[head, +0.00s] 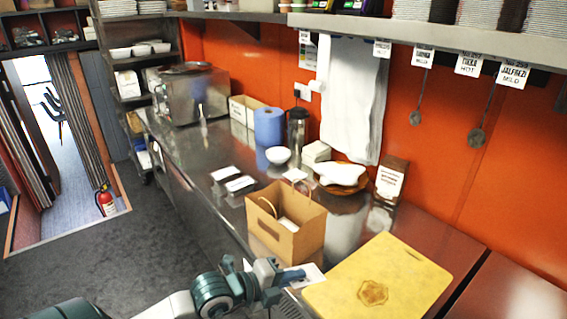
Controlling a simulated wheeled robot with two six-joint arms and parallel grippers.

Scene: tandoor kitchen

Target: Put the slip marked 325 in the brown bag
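The brown paper bag (286,220) stands open and upright on the steel counter, with its handles up and something pale inside. My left gripper (293,276) is low in the picture, just in front of the bag and left of the yellow board. Its fingertips overlap a white slip (312,274); I cannot tell whether they grip it or it lies under them. No number on this slip can be read. Two more white slips, one farther back (222,173) and one nearer (240,184), lie on the counter behind the bag. My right gripper is not in view.
A yellow cutting board (385,278) lies right of the bag. Behind the bag are a white bowl (278,155), a steel flask (298,130), a blue paper roll (269,127) and a wooden plate (340,187). Order slips (469,65) hang from the shelf above.

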